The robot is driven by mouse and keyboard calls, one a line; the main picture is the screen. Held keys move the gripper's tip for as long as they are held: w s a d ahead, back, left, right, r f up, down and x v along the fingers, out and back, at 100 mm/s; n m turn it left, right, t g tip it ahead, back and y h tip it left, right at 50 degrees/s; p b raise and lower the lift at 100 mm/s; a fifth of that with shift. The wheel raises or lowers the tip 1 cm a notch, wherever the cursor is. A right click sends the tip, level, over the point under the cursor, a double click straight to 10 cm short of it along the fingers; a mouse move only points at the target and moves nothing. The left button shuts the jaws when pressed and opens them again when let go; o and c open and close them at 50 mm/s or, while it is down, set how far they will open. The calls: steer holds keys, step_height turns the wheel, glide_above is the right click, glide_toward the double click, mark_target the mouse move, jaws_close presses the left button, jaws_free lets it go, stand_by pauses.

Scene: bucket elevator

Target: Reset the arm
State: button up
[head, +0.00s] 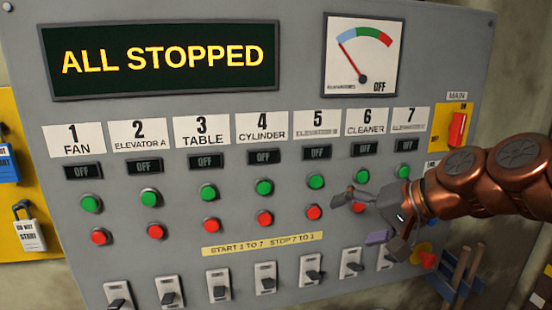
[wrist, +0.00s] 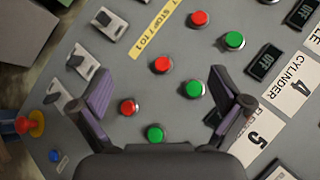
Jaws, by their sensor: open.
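My gripper (head: 362,216) is in front of the right part of the grey control panel (head: 150,262). Its fingers are spread open with nothing between them. In the wrist view my gripper (wrist: 160,82) also shows open, with red and green buttons of the panel beyond its fingers. My copper-coloured arm comes in from the right edge of the head view. The gripper hides parts of the buttons and switches under columns 6 and 7. Whether a finger touches the panel I cannot tell.
The display (head: 165,58) reads ALL STOPPED, and the dial (head: 361,56) reads OFF. A red main switch (head: 457,129) sits at the right. Toggle switches (head: 168,292) line the bottom. Padlocks hang on a yellow board (head: 45,250) at left. A red knob (head: 427,260) is below my arm.

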steer(key=s+a+f+n+g+h, duration=0.2)
steer(key=s+a+f+g, duration=0.15)
steer(key=s+f, duration=0.45)
steer(key=s+d+f+n+g+h, duration=0.1)
steer(key=s+d+f+g+h, duration=0.1)
steer(key=s+f, duration=0.4)
steer(key=s+d+f+g+h, duration=0.3)
steer(key=s+d+f, duration=0.2)
steer(key=s, duration=0.8)
step_height(320, 180, down, 2)
steer(key=shift+s+f+n+h, duration=0.15)
steer(key=shift+s+n+h, duration=0.2)
steer(key=shift+n+h, duration=0.05)
